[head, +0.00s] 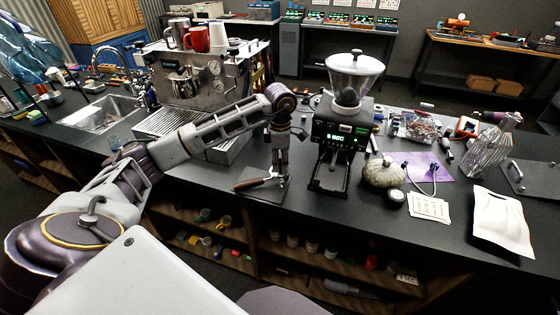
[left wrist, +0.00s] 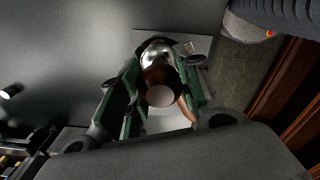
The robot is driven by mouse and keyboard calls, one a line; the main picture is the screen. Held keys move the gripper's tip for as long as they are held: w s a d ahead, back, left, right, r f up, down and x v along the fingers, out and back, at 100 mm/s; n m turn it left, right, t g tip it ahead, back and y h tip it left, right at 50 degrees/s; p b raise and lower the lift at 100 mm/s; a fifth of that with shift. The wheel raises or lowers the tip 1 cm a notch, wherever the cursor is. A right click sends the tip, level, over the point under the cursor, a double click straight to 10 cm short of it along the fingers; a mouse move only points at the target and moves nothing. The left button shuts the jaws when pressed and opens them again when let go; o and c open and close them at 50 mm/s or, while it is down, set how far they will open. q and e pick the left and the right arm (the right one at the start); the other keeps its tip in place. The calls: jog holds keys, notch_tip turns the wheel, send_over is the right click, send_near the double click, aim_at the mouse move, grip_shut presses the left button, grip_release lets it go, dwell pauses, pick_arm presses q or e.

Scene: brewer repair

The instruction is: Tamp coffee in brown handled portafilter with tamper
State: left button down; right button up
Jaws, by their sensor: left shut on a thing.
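Whether the tamper's base is inside the basket is hidden. My right gripper is out of view.
A grinder (head: 345,125) with a clear hopper stands close to the right of my gripper. The espresso machine (head: 205,80) stands behind left, with cups on top. A grey-green round jar (head: 383,172) and a white bag (head: 501,222) are farther right.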

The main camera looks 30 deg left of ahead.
pick_arm(q)
jog(key=shift+s+f, duration=0.1)
jog(key=shift+f, duration=0.25)
dwell(0.9)
jog(key=shift+r, duration=0.7)
jog(key=shift+r+p, duration=2)
jog(key=shift+r, duration=1.45)
jog(key=shift+f, duration=0.1)
